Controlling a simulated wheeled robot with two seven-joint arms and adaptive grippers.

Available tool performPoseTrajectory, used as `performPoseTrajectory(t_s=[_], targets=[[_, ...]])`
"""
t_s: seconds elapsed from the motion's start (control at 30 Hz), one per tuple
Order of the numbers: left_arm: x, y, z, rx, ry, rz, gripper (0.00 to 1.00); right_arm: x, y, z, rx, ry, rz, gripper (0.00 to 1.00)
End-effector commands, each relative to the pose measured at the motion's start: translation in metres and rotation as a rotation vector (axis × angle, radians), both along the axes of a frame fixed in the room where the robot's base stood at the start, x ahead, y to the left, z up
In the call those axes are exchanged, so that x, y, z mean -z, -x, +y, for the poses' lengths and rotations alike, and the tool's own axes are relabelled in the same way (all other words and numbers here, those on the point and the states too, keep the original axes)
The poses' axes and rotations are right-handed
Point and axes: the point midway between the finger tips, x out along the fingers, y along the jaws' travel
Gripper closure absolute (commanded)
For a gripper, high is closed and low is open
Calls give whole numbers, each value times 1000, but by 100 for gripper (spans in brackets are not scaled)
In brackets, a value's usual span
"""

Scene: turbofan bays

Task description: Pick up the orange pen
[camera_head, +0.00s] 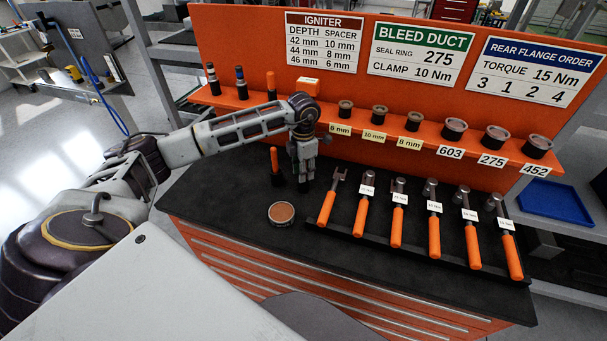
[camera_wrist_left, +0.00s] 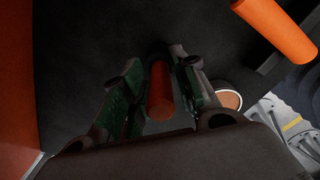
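The orange pen (camera_head: 274,160) stands upright on the black bench top, with an orange upper part and a dark lower part. My left gripper (camera_head: 303,178) points down just to the right of the pen, with a small gap between them in the head view. In the left wrist view the two fingers (camera_wrist_left: 155,85) are spread, and an orange cylinder (camera_wrist_left: 160,92), which looks like the pen, shows between them. Whether the fingers touch it cannot be told. My right gripper is not in view.
A round tin (camera_head: 281,213) lies in front of the gripper. Several orange-handled tools (camera_head: 395,226) lie in a rack to the right. The orange shelf (camera_head: 230,98) behind holds another orange-topped item (camera_head: 271,86) and several rings. Bare bench lies left of the tin.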

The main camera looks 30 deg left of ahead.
Motion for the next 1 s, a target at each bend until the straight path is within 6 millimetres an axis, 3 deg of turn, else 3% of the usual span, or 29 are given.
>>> performPoseTrajectory(t_s=[0.03,0.2,0.67,1.0], targets=[[0,0,0,0,0,0,82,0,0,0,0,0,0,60],[0,0,0,0,0,0,100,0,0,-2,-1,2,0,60],[-8,-1,0,0,1,-2,100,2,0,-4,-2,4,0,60],[-49,-1,0,1,0,-4,100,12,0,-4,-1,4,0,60]])
